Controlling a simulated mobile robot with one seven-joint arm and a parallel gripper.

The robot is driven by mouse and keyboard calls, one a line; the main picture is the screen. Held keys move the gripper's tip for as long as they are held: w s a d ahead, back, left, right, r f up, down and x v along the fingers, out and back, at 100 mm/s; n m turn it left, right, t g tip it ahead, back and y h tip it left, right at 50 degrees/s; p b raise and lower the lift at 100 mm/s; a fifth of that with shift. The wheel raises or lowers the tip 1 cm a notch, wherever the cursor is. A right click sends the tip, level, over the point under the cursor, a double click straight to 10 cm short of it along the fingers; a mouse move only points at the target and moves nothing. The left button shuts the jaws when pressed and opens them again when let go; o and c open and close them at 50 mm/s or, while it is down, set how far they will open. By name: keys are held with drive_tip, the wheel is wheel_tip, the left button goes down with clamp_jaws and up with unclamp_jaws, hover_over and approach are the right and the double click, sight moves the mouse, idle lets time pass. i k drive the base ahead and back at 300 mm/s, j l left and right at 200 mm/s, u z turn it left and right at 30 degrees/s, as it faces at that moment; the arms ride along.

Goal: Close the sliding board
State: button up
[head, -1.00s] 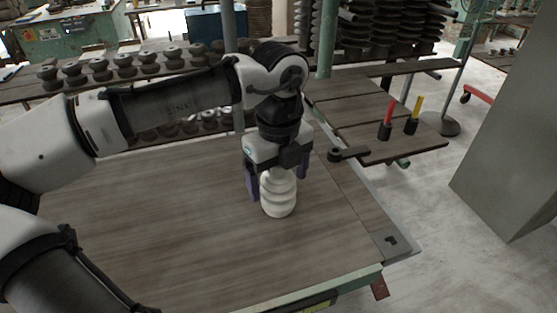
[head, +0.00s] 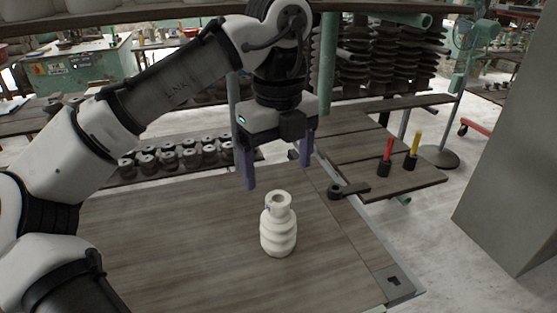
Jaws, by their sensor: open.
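My gripper (head: 277,172) is open and empty, its two purple fingers pointing down above the table (head: 170,235). A white ribbed clay piece (head: 278,230) stands upright on the table below the gripper, apart from the fingers. A narrow wooden board (head: 350,225) runs along the table's right side beside a grey metal edge. A dark handle-like part with a round end (head: 345,190) lies near its far part, and a dark fitting (head: 394,281) sits at its near end. I cannot tell for certain which piece is the sliding board.
A wooden side shelf (head: 425,178) at the right holds a red-handled tool (head: 387,155) and a yellow-handled tool (head: 412,155). Several dark ribbed pieces (head: 190,155) stand behind the table. A grey cabinet (head: 510,190) stands at the right. The table's left part is clear.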

sight(193, 246)
drive_tip(key=k, duration=1)
